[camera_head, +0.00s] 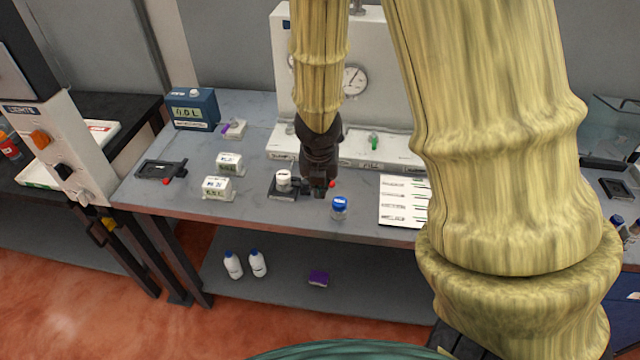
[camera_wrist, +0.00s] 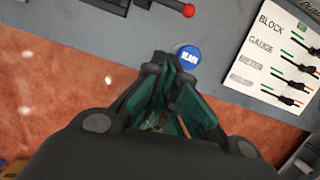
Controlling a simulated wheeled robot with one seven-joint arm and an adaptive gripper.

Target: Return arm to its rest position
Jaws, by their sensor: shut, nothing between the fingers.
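My gripper (camera_head: 320,190) hangs over the front part of the grey workbench (camera_head: 250,150) in the head view, pointing down. In the wrist view my gripper (camera_wrist: 168,85) has its green-padded fingers together, with nothing seen between them. A blue-capped jar (camera_head: 339,207) stands on the bench just right of the gripper. Its blue cap (camera_wrist: 188,57) shows just beyond the fingertips in the wrist view. A white-topped item on a dark stand (camera_head: 284,183) is just left of the gripper. My arm covers part of the bench and the white panel behind it.
A white gauge panel (camera_head: 372,60) stands at the bench's back. A label sheet (camera_head: 403,200) lies right of the jar. White boxes (camera_head: 218,189), a dark tray (camera_head: 160,170) and a blue device (camera_head: 193,108) stand left. White bottles (camera_head: 257,263) sit on the lower shelf.

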